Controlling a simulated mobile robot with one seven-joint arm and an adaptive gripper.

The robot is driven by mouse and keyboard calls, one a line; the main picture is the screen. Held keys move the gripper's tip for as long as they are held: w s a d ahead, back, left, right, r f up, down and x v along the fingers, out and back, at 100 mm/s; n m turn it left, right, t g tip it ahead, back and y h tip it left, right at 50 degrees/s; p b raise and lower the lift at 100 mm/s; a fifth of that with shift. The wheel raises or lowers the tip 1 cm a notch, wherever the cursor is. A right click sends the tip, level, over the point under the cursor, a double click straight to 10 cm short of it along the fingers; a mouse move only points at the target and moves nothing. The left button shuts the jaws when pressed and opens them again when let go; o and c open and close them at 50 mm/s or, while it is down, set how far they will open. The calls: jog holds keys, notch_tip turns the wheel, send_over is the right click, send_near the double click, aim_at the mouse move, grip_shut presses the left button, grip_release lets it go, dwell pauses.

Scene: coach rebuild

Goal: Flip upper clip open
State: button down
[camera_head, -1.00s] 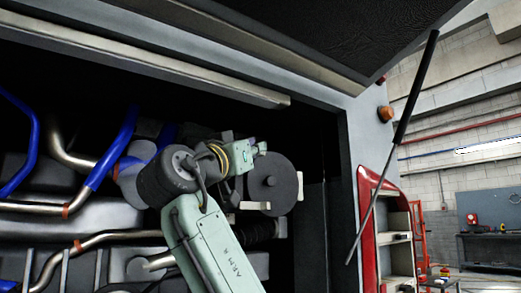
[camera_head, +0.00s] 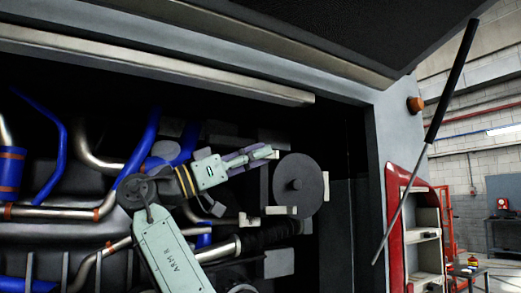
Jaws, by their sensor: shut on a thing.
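A dark round cover (camera_head: 312,182) with a central knob sits at the right of the engine bay. A pale upper clip (camera_head: 273,154) shows at its upper left edge. My gripper (camera_head: 262,154) reaches in from the left, its fingers shut on the upper clip. The contact is small in view, and the clip's exact angle cannot be told. Another pale clip (camera_head: 280,210) is at the cover's lower left, and a third (camera_head: 326,186) at its right edge.
Blue hoses (camera_head: 142,142) and metal pipes (camera_head: 95,162) fill the bay at left. A ribbed black hose (camera_head: 268,238) runs below the cover. The bay's right frame (camera_head: 395,130) and the hatch strut (camera_head: 430,135) stand to the right. The raised hatch (camera_head: 340,28) is overhead.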

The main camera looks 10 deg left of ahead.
jog(key=shift+g, duration=0.3)
jog(key=c, duration=2)
grip_release()
jog(key=shift+w, duration=0.1)
jog(key=shift+o, duration=0.2)
jog(key=v, duration=1.2)
